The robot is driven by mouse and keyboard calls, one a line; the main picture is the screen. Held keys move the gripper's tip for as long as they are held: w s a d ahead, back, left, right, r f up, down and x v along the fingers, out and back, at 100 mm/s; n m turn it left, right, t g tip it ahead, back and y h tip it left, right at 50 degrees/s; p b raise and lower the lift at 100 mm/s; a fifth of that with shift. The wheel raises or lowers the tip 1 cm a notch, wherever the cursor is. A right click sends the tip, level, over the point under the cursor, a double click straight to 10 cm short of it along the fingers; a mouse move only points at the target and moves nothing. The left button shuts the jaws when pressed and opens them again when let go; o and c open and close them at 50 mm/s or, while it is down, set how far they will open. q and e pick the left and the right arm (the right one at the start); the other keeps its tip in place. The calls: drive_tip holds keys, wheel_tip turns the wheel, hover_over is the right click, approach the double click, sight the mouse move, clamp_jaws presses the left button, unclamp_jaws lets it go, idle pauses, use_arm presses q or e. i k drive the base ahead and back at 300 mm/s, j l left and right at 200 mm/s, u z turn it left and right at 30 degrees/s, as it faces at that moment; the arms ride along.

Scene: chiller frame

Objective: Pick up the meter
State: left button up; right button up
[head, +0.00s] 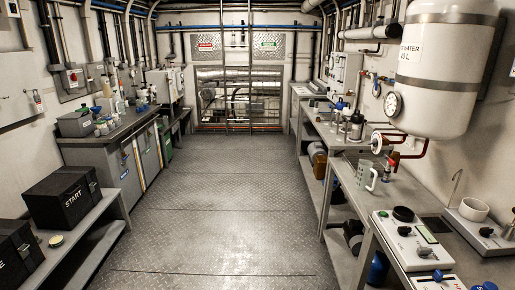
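No handheld meter stands out clearly, and I cannot tell which object is the meter. On the right bench (408,196) lies a flat white instrument (412,252) with a dark round knob and a greenish display strip. A part of another white instrument (440,283) shows in front of it at the bottom edge. A round dial gauge (393,104) is fixed at the white water tank (446,62). Neither of my grippers is in view.
The metal floor (210,215) down the middle is clear.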

sight(311, 101)
drive_tip(key=i+j, duration=0.1)
drive_tip(key=i, duration=5.1)
drive_tip(key=i+l+z, duration=0.15)
drive_tip(key=i+z, duration=0.2)
drive_tip(key=i, duration=0.75)
